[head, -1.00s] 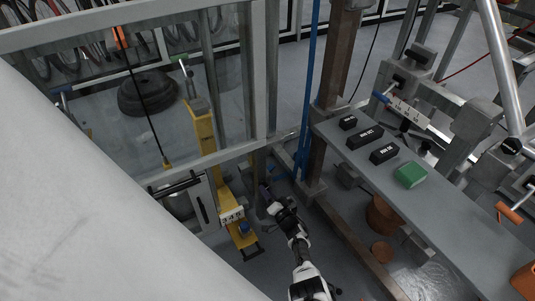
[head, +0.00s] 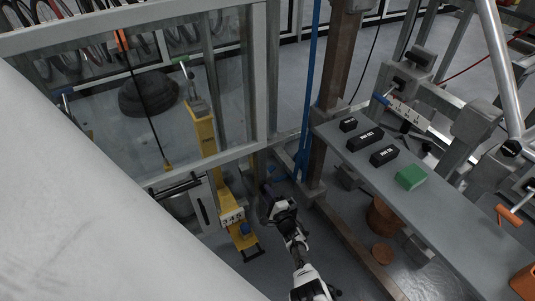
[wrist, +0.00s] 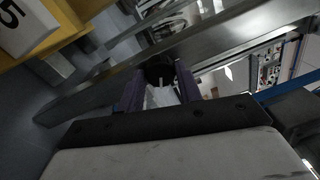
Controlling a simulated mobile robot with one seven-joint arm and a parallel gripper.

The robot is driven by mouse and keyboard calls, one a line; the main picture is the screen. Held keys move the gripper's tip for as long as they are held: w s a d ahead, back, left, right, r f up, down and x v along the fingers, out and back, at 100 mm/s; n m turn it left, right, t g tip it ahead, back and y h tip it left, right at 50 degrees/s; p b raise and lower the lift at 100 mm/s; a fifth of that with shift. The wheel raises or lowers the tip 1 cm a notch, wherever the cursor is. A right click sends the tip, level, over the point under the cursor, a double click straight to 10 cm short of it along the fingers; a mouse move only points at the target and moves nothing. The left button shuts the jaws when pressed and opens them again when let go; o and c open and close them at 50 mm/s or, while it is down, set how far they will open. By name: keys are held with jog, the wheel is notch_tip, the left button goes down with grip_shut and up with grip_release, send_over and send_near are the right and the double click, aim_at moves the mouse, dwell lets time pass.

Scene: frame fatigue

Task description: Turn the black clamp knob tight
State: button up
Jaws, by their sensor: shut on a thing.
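My gripper (head: 268,193) is low beside the metal frame post in the head view, left of the brown upright. In the wrist view its two purple fingers (wrist: 159,78) stand on either side of a dark round knob (wrist: 159,66) and are shut on it. The knob sits against a grey metal beam (wrist: 215,42). A pale, shiny part shows between the fingers below the knob. In the head view the knob is hidden by my gripper, and its turn angle cannot be told.
A yellow post (head: 204,130) with a number plate (head: 232,216) stands left of my gripper. A grey bench (head: 410,205) on the right carries black blocks (head: 366,138) and a green block (head: 411,176). A blue upright (head: 308,90) rises just behind.

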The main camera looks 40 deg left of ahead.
jog(key=shift+s+m, duration=0.1)
jog(key=shift+m, duration=0.4)
jog(key=shift+f, duration=0.1)
jog(key=o, duration=1)
